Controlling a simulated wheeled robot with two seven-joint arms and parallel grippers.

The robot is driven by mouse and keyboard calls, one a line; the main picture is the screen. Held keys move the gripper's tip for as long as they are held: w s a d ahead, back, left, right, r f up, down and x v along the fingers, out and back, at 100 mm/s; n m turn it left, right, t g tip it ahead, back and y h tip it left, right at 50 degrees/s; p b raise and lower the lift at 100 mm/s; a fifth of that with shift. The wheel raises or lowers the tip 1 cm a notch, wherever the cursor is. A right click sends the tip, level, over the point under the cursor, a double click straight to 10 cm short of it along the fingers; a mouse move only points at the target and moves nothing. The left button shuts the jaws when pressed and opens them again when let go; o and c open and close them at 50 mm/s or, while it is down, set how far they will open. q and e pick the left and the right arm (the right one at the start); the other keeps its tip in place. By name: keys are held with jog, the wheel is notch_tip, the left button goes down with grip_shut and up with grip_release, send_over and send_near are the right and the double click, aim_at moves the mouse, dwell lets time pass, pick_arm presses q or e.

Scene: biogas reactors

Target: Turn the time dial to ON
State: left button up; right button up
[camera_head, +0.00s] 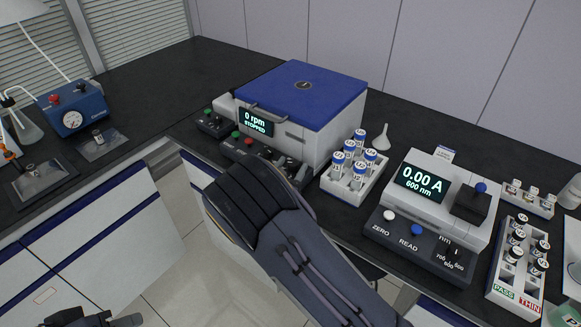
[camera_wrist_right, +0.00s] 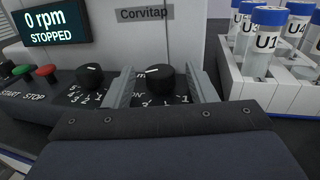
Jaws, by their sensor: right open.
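The centrifuge has a blue lid (camera_head: 305,92) and a display (camera_head: 256,121) reading 0 rpm STOPPED. In the right wrist view, the time dial (camera_wrist_right: 153,82) is the right-hand black knob on its front panel, with a partly hidden "m" label, "ON" and numbers around it. Its white mark lies near the top; its exact setting is unclear. My right gripper (camera_wrist_right: 163,88) is open, with one grey finger on each side of this dial; contact cannot be told. In the head view, my right arm covers part of the panel. A dark part of my left gripper (camera_head: 105,320) shows at the bottom left, its jaws unclear.
A second black dial (camera_wrist_right: 89,77) stands left of the left finger, beyond it the red button (camera_wrist_right: 47,69) and green button (camera_wrist_right: 16,72). A white rack (camera_head: 352,188) of blue-capped tubes stands close on the right. A photometer (camera_head: 433,205) stands further right.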

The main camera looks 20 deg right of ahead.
jog(key=c, duration=1)
jog(key=shift+o, duration=0.2)
jog(key=shift+m+g+h, duration=0.8)
jog(key=shift+g+h, duration=0.1)
jog(key=shift+a, duration=0.1)
jog(key=o, duration=1)
jog(key=shift+c, duration=0.2)
jog(key=b+v, duration=0.1)
jog(key=v, duration=0.6)
jog(key=shift+s+a, duration=0.25)
jog(key=shift+a, duration=0.05)
